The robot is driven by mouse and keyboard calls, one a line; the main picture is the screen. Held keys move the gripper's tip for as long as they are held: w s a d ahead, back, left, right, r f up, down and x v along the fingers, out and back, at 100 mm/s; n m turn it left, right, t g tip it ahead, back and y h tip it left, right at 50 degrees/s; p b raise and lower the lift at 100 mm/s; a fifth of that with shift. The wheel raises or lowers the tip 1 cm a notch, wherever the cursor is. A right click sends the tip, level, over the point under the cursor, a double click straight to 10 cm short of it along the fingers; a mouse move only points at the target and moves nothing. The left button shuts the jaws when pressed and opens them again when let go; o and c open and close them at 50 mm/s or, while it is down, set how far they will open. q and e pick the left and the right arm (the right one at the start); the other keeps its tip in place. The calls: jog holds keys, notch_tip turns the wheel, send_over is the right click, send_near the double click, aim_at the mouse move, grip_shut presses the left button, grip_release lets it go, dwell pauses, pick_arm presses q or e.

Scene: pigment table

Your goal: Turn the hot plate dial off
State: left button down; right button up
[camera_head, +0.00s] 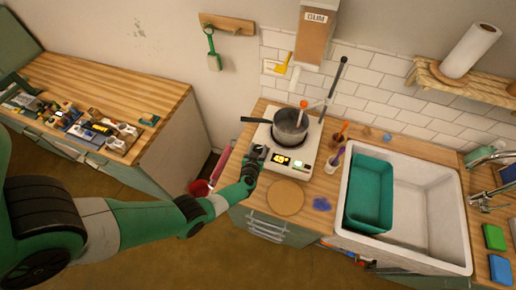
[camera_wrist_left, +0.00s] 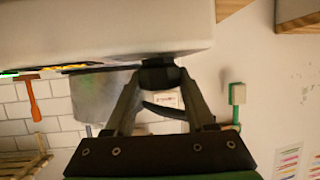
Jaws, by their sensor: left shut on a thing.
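The white hot plate (camera_head: 309,163) stands on the wooden counter, with a lit yellow display and a small green display on its front. My left gripper (camera_head: 257,153) reaches the left end of this front. In the left wrist view the hot plate body (camera_wrist_left: 120,28) fills the upper left. There, my left gripper (camera_wrist_left: 160,78) is shut on the dark dial (camera_wrist_left: 158,64) at the hot plate's edge. In the head view the gripper covers the dial, and its setting cannot be read. My right gripper is not in view.
A grey pot (camera_head: 290,128) with a dark handle pointing left sits on the hot plate. A white sink (camera_head: 425,205) with a teal basin (camera_head: 369,190) is to the right.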

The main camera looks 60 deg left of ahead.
pick_arm(q)
jog(key=shift+n+g, duration=0.3)
jog(key=shift+g, duration=0.1)
jog(key=shift+w+f+n+g+y+b, duration=0.1)
jog(key=shift+f+n+g+y+b, duration=0.05)
jog(key=shift+n+g+y+b, duration=0.75)
jog(key=n+g+b, duration=0.3)
jog(key=b, duration=0.3)
jog(key=f+n+g+b, duration=0.1)
jog(key=n+g+b, duration=0.2)
jog(key=b, duration=0.3)
jog(key=shift+f+g, duration=0.1)
jog(key=shift+g, duration=0.5)
jog(key=n+g+b, duration=0.1)
jog(key=b, duration=0.2)
jog(key=n+g+b, duration=0.1)
jog(key=b, duration=0.3)
jog(key=shift+r+n+g, duration=0.4)
jog(key=shift+r+n+g+h+b, duration=0.3)
jog(key=shift+n+g+b, duration=0.1)
jog(key=shift+b, duration=0.9)
jog(key=shift+c, duration=1.3)
grip_release()
